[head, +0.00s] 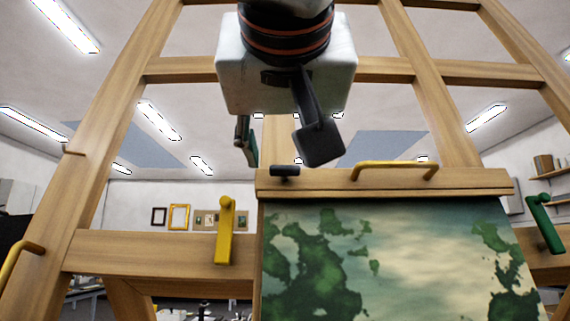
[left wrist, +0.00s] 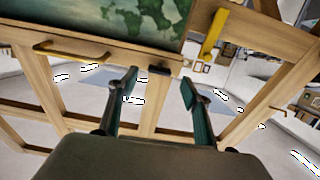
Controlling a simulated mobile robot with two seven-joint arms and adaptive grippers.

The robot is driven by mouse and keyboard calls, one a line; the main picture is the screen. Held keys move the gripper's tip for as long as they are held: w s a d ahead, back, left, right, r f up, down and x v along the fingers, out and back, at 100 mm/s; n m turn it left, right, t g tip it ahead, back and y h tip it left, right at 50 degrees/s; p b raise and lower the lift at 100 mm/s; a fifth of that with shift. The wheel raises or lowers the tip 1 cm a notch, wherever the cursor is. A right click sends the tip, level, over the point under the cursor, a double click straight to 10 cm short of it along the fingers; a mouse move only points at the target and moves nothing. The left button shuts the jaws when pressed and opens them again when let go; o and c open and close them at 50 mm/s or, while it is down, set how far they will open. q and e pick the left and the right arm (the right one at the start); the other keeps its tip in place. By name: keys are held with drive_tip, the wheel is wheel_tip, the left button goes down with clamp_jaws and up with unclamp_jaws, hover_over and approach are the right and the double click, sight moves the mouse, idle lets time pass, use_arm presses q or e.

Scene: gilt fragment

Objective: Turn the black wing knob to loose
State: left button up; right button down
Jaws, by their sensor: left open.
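The black wing knob (head: 285,170) sits on the top wooden clamp bar (head: 390,184) of the easel, near the bar's left end. Its wing lies roughly level, along the bar. My left gripper (head: 282,150) is open and empty, just above the knob in the head view. In the left wrist view, which is upside down, the knob (left wrist: 158,71) shows between and just beyond the two fingertips (left wrist: 158,80). The fingers look apart from it; the exact gap in depth is unclear. My right gripper is in neither view.
A yellow handle (head: 395,165) is on the same bar, right of the knob. A yellow lever (head: 225,230) and a green lever (head: 545,222) are on the lower crossbeam. A green-patched painting (head: 390,260) stands below the bar. Wooden easel beams surround the gripper.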

use_arm(q)
drive_tip(key=s+r, duration=0.1)
drive_tip(key=s, duration=0.6)
drive_tip(key=shift+s, duration=0.3)
drive_tip(key=shift+r, duration=0.1)
